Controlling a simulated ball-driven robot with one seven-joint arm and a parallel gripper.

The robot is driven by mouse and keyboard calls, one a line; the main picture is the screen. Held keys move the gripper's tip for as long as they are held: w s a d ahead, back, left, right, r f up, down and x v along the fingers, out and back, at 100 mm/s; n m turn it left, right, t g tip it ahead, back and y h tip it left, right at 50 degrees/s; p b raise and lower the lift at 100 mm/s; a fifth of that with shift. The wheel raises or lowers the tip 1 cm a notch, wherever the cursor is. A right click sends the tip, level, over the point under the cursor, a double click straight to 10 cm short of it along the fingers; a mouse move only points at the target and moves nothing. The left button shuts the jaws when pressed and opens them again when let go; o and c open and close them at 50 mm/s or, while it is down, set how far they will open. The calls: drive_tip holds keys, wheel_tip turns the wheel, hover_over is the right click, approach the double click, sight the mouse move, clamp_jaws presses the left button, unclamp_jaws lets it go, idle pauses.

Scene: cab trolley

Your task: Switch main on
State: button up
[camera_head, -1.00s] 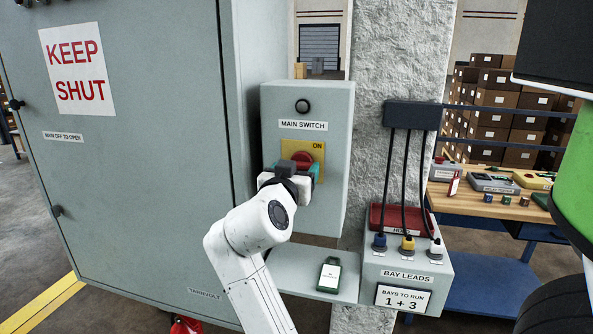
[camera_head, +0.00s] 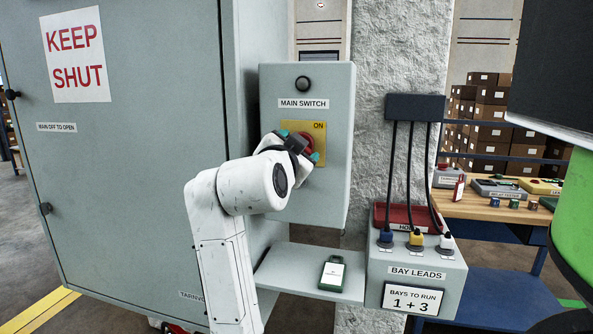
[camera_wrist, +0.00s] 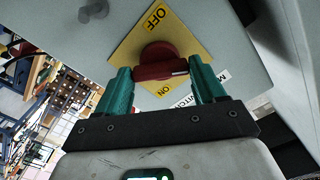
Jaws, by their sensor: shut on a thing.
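The main switch is a red rotary knob (camera_head: 307,143) on a yellow plate (camera_head: 318,160) on the grey switch box (camera_head: 325,195). In the wrist view the knob (camera_wrist: 158,54) shows its bar lying across between the teal fingers. A white mark on the bar points to the picture's right, between the OFF and ON words of the plate (camera_wrist: 130,52). My gripper (camera_head: 300,145) is shut on the knob, with its fingers tilted in the head view. In the wrist view my gripper (camera_wrist: 162,74) has a finger at each end of the bar. The gripper partly hides the knob in the head view.
A large grey cabinet (camera_head: 130,190) marked KEEP SHUT stands left, its door closed. A bay leads box (camera_head: 418,268) with three plugged leads stands right, before a rough pillar (camera_head: 372,60).

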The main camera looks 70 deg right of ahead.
drive_tip(key=m+b, duration=0.9)
drive_tip(key=m, duration=0.1)
drive_tip(key=shift+f+m+b, duration=0.15)
drive_tip(key=shift+m+b, duration=0.15)
drive_tip(key=shift+b, duration=0.1)
drive_tip(key=shift+m, duration=0.3)
drive_tip(key=o, duration=1)
drive_tip(key=shift+o, duration=0.2)
drive_tip(key=shift+a, duration=0.1)
drive_tip(key=a, duration=1)
drive_tip(key=shift+s+a, duration=0.35)
drive_tip(key=shift+s, duration=0.1)
